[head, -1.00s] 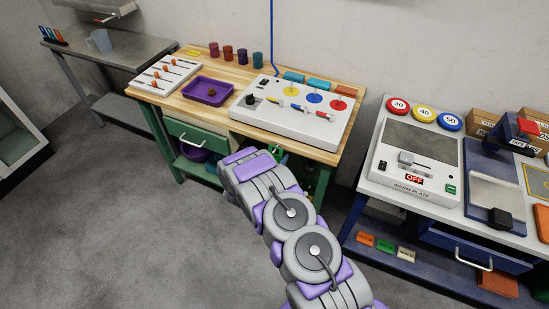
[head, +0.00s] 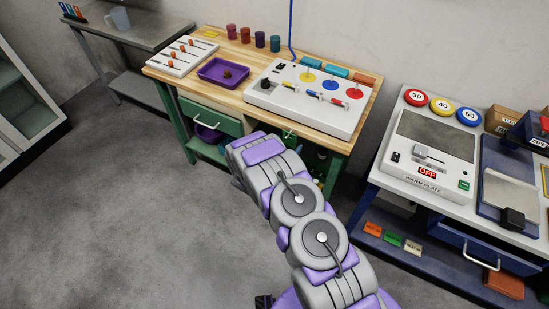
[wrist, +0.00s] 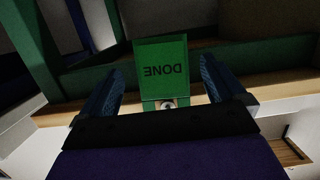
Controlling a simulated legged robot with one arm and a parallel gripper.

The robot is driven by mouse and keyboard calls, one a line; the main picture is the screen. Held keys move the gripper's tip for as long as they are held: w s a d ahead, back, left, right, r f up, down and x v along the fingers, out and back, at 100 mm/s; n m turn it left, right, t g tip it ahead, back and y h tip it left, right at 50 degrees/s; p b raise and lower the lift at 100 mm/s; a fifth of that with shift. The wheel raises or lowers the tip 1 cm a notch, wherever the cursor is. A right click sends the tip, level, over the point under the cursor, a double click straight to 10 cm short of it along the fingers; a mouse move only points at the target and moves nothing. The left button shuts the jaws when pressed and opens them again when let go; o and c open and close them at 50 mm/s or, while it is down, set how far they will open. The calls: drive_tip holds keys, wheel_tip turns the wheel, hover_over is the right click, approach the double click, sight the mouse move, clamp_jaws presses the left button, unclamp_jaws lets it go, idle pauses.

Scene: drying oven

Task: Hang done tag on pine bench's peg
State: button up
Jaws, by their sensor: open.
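The green tag marked DONE (wrist: 161,52) is upside down in the wrist view, at the front of the pine bench (wrist: 275,82). A small round pale peg end (wrist: 168,104) shows at the tag's holed end, and the tag seems to hang on it. My gripper (wrist: 160,68) is open, with one finger on each side of the tag and visible gaps between. In the head view the pine bench (head: 225,53) has green legs, and the tag (head: 290,135) is a small green patch at its front edge. My arm hides my gripper there.
The pine bench holds a purple tray (head: 223,72), a white switch panel (head: 310,98) and several coloured cups. A blue bench with a warm plate (head: 430,150) stands to the right. A grey table (head: 140,30) is at the back left. The floor at left is clear.

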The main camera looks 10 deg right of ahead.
drive_tip(key=p+v, duration=0.2)
drive_tip(key=v, duration=1.4)
drive_tip(key=shift+p, duration=0.35)
drive_tip(key=shift+w+a, duration=0.1)
drive_tip(key=shift+w, duration=0.05)
